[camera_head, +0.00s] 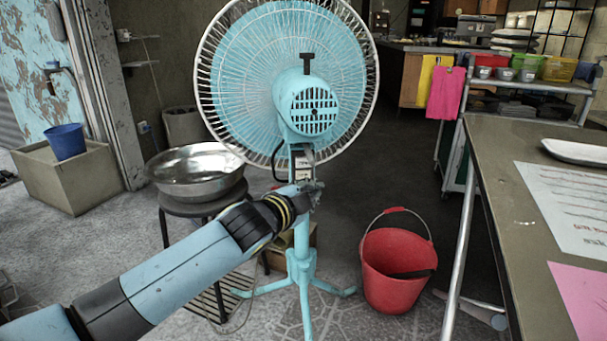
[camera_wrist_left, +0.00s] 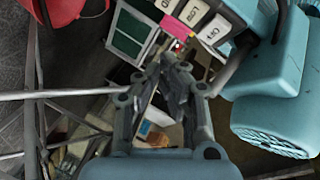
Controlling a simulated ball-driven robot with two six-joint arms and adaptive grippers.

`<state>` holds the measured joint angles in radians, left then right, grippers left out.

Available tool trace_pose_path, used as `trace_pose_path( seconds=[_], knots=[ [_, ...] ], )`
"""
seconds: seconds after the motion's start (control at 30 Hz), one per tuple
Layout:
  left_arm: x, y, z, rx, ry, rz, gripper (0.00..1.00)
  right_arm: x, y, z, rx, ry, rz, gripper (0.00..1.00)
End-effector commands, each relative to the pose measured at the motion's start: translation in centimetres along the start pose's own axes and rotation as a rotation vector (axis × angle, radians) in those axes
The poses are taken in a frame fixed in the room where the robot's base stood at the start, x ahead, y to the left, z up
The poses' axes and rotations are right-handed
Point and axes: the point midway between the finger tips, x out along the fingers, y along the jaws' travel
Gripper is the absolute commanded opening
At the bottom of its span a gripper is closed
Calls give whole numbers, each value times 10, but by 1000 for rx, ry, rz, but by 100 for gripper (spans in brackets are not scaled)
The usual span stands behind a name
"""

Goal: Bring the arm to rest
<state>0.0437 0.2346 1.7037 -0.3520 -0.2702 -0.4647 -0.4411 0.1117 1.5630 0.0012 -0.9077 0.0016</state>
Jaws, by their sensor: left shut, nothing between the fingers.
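My left arm reaches in from the lower left of the head view. Its gripper (camera_head: 316,190) is in front of the fan's stand, just below the switch box (camera_head: 303,162). In the left wrist view the gripper (camera_wrist_left: 172,65) has its fingers together with nothing between them. The light-blue standing fan (camera_head: 308,100) faces away in the head view. In the wrist view the switch box shows white labelled switches (camera_wrist_left: 214,30) just beyond the fingertips; I cannot tell whether they touch it. My right gripper is in neither view.
A steel basin (camera_head: 190,175) sits on a stool left of the fan. A red bucket (camera_head: 395,268) stands on the floor to its right. A table (camera_head: 490,165) with papers fills the right side. Open floor lies between the bucket and the back shelves.

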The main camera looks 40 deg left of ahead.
Motion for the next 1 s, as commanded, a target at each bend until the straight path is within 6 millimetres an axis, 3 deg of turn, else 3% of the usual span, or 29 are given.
trace_pose_path(
  seconds=[0.67, 0.77, 0.87, 1.0],
  knots=[
    [-6, 2, -3, 1, 0, 0, 0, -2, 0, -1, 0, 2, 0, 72],
    [-14, 0, -5, -2, -6, 10, 0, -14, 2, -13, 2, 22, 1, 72],
    [-34, 27, 13, -19, -66, 90, 0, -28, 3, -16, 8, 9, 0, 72],
    [-79, 107, 69, -97, -211, 271, 0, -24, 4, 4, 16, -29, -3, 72]
  ],
)
